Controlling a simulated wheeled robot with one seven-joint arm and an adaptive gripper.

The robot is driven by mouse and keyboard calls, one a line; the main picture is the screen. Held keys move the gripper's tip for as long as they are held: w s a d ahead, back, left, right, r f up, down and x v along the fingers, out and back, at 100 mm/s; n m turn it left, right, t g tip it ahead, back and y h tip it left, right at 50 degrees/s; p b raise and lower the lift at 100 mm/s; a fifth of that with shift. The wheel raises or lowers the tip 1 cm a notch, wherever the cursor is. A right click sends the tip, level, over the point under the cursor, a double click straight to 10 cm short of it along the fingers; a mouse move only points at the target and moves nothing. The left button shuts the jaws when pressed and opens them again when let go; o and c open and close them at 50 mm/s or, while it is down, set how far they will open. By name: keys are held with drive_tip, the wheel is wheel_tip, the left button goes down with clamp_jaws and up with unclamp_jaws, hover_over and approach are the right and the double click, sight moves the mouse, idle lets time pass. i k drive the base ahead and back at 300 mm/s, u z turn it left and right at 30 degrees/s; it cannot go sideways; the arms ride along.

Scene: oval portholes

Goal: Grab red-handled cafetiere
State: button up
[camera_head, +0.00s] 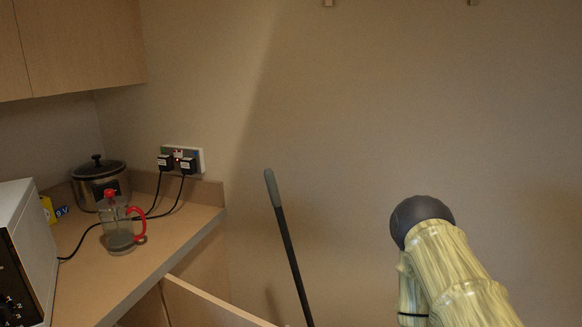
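The red-handled cafetiere (119,235) stands upright on the wooden counter at the left, near its front edge. It has a clear glass body, a red knob on top and a red handle on its right side. Nothing holds it. My gripper is not in view. A yellowish streaked part with a dark rounded end at the lower right looks like part of my arm, well to the right of the cafetiere and apart from it.
A slow cooker (99,185) stands behind the cafetiere. A white appliance (27,240) stands left of it, with a small yellow box (47,208) behind. Black cables run from the wall socket (182,159) past the cafetiere. A dark pole (289,245) leans against the wall, right of the counter (165,245).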

sight(115, 216)
drive_tip(key=k, duration=1)
drive_tip(key=z, duration=0.55)
drive_tip(key=i, duration=1.25)
drive_tip(key=u, duration=1.95)
